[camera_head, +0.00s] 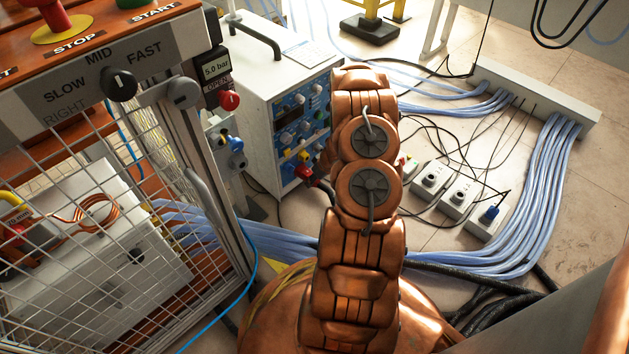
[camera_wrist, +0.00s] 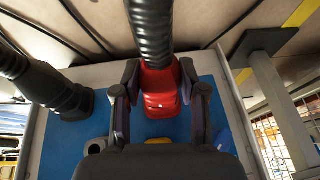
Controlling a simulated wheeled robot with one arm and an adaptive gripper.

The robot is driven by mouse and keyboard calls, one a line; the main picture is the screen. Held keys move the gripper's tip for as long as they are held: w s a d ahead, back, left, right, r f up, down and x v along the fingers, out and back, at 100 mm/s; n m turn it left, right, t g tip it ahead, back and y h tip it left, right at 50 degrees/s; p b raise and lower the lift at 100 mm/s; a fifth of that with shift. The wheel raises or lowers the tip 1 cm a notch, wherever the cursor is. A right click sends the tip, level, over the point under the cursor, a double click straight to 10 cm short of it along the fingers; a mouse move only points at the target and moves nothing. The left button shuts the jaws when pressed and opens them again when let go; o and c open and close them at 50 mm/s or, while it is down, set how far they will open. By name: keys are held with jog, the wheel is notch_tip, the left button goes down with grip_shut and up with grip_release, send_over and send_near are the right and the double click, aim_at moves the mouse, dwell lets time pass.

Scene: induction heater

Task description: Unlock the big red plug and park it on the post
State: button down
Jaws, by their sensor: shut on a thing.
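A big red plug (camera_wrist: 160,90) with a thick ribbed black cable (camera_wrist: 151,30) is in the middle of the wrist view, in front of a blue panel (camera_wrist: 102,70). My gripper (camera_wrist: 160,78) is shut on it, with one dark finger on each side. I cannot tell whether the plug is locked or seated in a socket. In the head view my copper arm reaches towards the white cabinet with the blue front panel (camera_head: 296,122), and my gripper is hidden. I cannot make out for certain which thing is the parking post.
A black cable fitting (camera_wrist: 70,100) stands left of the plug, and a grey column (camera_wrist: 272,90) stands to the right. A wire cage (camera_head: 100,220) with control knobs is at the left. Blue hoses (camera_head: 540,200) and grey socket boxes (camera_head: 455,195) lie on the floor at right.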

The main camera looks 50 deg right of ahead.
jog(key=shift+w+d+r+b, duration=0.1)
jog(key=shift+d+b, duration=0.1)
jog(key=shift+b, duration=0.45)
jog(key=shift+a+h+b, duration=0.1)
jog(key=shift+h+b, duration=0.3)
jog(key=shift+b, duration=0.45)
jog(key=c, duration=0.6)
grip_release()
jog(key=shift+o, duration=0.2)
jog(key=shift+a, duration=0.1)
jog(key=v, duration=1.2)
